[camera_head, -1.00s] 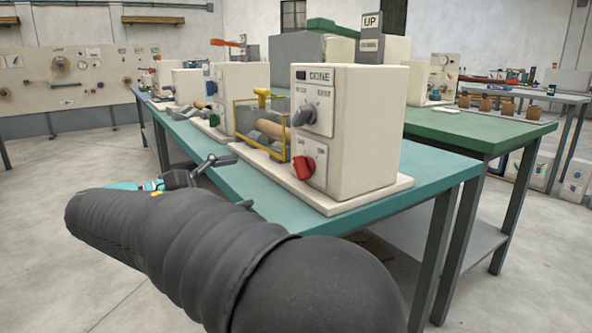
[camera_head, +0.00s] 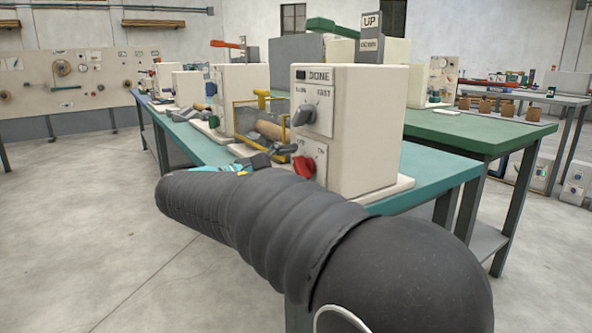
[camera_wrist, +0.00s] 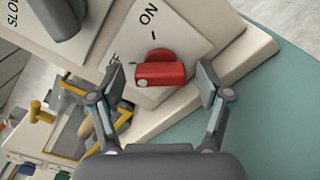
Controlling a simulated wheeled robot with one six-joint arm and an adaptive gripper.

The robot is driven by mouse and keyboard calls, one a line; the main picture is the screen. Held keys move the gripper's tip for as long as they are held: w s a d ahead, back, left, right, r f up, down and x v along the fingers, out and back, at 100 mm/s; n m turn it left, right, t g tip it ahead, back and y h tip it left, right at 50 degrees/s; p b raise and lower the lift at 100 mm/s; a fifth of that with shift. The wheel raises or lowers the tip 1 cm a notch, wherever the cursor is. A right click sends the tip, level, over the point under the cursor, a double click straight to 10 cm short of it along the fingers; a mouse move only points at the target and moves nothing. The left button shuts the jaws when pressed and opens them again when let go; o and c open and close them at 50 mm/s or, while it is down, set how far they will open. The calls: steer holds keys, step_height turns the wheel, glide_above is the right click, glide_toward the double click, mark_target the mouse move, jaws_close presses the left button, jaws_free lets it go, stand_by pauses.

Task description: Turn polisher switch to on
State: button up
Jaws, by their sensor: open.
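The polisher is a cream box (camera_head: 362,130) on a cream base at the near end of the teal table. Its red switch knob (camera_head: 304,167) sits low on the front face, on a white plate. In the wrist view the red knob (camera_wrist: 160,73) lies between my open fingers, with "ON" and a line mark on the plate beside it. My gripper (camera_wrist: 164,88) is open, one finger on each side of the knob, apart from it. In the head view my arm hides part of my gripper (camera_head: 272,156) and the base.
Above the switch is a grey speed knob (camera_head: 305,114) marked SLOW and FAST. A yellow-framed roller unit (camera_head: 262,120) stands just left of the box. More machines line the teal table (camera_head: 440,180), and a green table (camera_head: 480,128) stands behind.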

steer(key=c, duration=1.2)
steer(key=shift+o, duration=0.2)
steer(key=shift+f+m+b, duration=0.1)
steer(key=shift+m+b, duration=0.25)
steer(key=shift+m, duration=0.05)
steer(key=m+b, duration=0.2)
steer(key=m, duration=0.1)
steer(key=shift+f, duration=0.1)
steer(key=m+b, duration=0.3)
steer(key=shift+m, duration=0.3)
steer(key=m+b, duration=0.1)
steer(key=m, duration=0.2)
steer(key=shift+m+b, duration=0.3)
steer(key=shift+b, duration=0.1)
steer(key=shift+m, duration=1.7)
